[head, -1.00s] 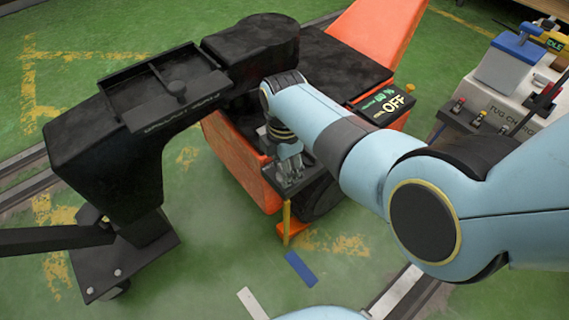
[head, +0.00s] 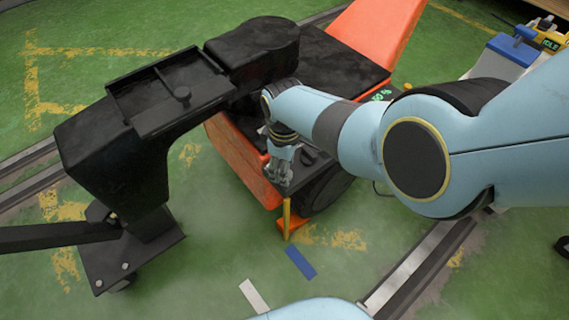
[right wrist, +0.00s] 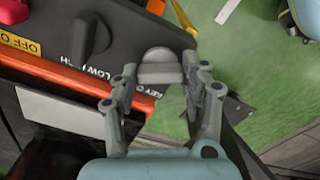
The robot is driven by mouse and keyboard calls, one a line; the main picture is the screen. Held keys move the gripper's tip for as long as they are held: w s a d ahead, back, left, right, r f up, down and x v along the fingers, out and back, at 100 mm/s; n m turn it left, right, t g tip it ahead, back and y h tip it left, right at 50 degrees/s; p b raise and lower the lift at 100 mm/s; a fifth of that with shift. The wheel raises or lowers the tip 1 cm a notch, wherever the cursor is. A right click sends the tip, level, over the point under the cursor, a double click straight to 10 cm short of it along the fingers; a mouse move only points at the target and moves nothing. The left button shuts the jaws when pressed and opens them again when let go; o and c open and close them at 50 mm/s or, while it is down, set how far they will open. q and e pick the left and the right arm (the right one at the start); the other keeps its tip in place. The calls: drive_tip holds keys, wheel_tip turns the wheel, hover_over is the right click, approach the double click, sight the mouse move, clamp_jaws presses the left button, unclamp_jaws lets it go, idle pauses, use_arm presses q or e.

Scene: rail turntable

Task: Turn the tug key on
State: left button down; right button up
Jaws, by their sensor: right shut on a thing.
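The tug (head: 240,160), orange and black, stands in the middle of the head view. My right gripper (head: 279,168) reaches down to the small dark control panel at its near side. In the right wrist view the fingers of my right gripper (right wrist: 163,82) are closed around a grey, round-topped key (right wrist: 160,67) on the panel (right wrist: 128,25). A label partly reading "KEY O" is beside it, partly hidden by a finger. In the head view my gripper hides the key. My left gripper is not in view.
A black knob (right wrist: 90,38) marked "LOW" stands beside the key, with a yellow "OFF" label (right wrist: 20,43) further left. My right arm covers most of the tug's display (head: 382,95). A blue-topped charger (head: 512,48) stands at the upper right. Green floor is open in front.

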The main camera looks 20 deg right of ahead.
drive_tip(key=m, duration=0.2)
drive_tip(key=shift+m, duration=1.5)
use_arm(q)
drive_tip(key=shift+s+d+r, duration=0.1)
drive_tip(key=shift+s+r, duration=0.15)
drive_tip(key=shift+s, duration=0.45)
use_arm(e)
drive_tip(key=shift+m, duration=0.3)
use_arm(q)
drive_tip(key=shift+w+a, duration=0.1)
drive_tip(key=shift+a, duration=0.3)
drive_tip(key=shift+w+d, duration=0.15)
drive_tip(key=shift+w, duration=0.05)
